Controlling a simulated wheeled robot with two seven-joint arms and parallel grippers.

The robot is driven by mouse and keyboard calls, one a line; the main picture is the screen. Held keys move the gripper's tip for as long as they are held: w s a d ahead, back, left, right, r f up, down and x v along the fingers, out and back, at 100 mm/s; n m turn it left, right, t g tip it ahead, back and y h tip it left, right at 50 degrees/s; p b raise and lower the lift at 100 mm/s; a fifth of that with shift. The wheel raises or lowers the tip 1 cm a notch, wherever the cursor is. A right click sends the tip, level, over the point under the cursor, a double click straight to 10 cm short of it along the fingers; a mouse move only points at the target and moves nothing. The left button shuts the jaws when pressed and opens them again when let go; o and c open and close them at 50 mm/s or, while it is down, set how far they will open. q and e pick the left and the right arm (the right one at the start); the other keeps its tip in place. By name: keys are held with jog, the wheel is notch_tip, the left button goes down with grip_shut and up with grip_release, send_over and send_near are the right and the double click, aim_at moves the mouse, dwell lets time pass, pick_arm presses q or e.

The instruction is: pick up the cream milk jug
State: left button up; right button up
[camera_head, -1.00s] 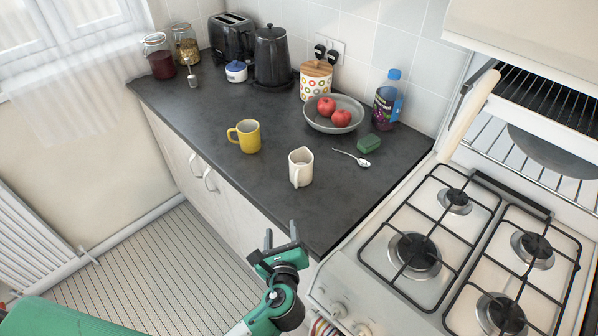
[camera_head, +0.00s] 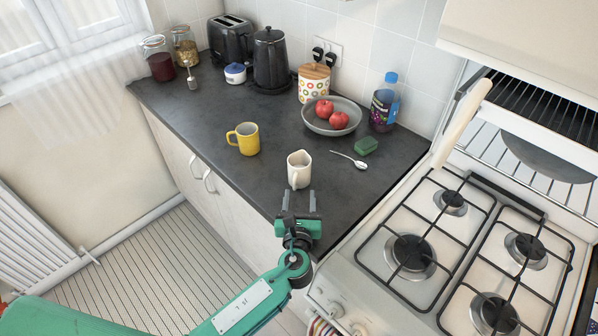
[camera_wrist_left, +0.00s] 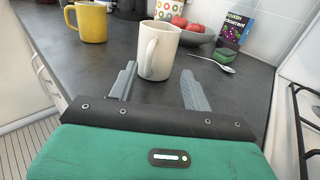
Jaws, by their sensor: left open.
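The cream milk jug (camera_head: 299,169) stands upright near the front edge of the dark counter, with its handle toward me. In the left wrist view the jug (camera_wrist_left: 160,52) is just beyond the fingertips, roughly between their lines. My left gripper (camera_head: 298,198) is open and empty, just in front of the jug and at the counter's front edge. Its two fingers also show in the left wrist view (camera_wrist_left: 160,85), spread apart. My right gripper is not in view.
A yellow mug (camera_head: 244,138) stands left of the jug. A spoon (camera_head: 349,160) and green sponge (camera_head: 366,145) lie to its right. Behind are a bowl (camera_head: 350,127) with red apples, a bottle (camera_head: 385,103) and a patterned canister (camera_head: 313,88). The gas hob (camera_head: 372,270) is at right.

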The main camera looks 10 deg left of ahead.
aim_at(299, 176)
pick_arm(q)
jog(key=w, duration=0.1)
jog(key=w+p, duration=0.1)
jog(key=w, duration=0.1)
jog(key=w+a+p, duration=0.1)
jog(key=shift+w+r, duration=0.2)
jog(key=shift+r, duration=0.2)
jog(key=shift+w+a+f, duration=0.1)
jog(key=shift+w, duration=0.2)
jog(key=shift+s, duration=0.1)
jog(key=shift+c, duration=0.2)
grip_shut()
